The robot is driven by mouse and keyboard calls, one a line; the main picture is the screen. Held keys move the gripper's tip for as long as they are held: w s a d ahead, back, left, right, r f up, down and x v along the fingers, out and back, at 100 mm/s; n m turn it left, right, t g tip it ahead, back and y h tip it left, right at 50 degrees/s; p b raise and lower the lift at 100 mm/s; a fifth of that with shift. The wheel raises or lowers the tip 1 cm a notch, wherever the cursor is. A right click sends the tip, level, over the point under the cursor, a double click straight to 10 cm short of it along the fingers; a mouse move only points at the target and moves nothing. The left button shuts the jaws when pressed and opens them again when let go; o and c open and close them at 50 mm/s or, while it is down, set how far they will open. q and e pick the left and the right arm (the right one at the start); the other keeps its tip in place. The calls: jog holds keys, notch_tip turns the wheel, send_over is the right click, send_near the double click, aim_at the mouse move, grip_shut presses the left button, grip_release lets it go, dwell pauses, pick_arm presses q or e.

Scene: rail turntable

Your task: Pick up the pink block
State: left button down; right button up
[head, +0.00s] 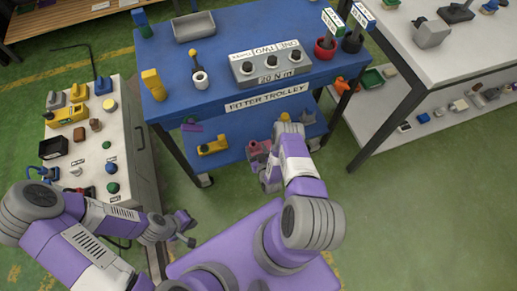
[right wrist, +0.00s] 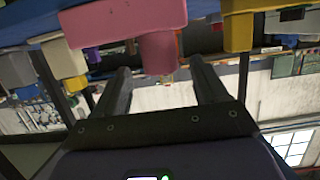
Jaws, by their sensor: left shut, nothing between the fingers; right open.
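The pink block (head: 257,147) is at the lower blue shelf of the trolley in the head view, partly hidden by my right gripper (head: 264,163). In the right wrist view the pink block (right wrist: 125,22) fills the top, with a wide body and a narrower stub. My right gripper (right wrist: 160,67) is open there, its two dark fingers on either side of the stub in the picture. I cannot tell whether they touch it. My left gripper (head: 185,229) is shut and empty, low beside the white cabinet.
The lower shelf (head: 232,150) also bears a yellow block (head: 212,146). The blue trolley top (head: 222,52) hangs above it. In the right wrist view a yellow piece (right wrist: 237,28) is close right of the pink block. A white cabinet (head: 128,135) with several parts stands left.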

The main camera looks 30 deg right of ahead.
aim_at(252, 142)
jog(key=b+x, duration=0.2)
jog(key=x, duration=0.2)
jog(key=shift+w+f, duration=0.3)
jog(key=shift+w, duration=0.05)
jog(key=shift+w+d+b, duration=0.15)
jog(key=shift+w+b, duration=0.2)
jog(key=shift+w, duration=0.15)
jog(key=c, duration=1.3)
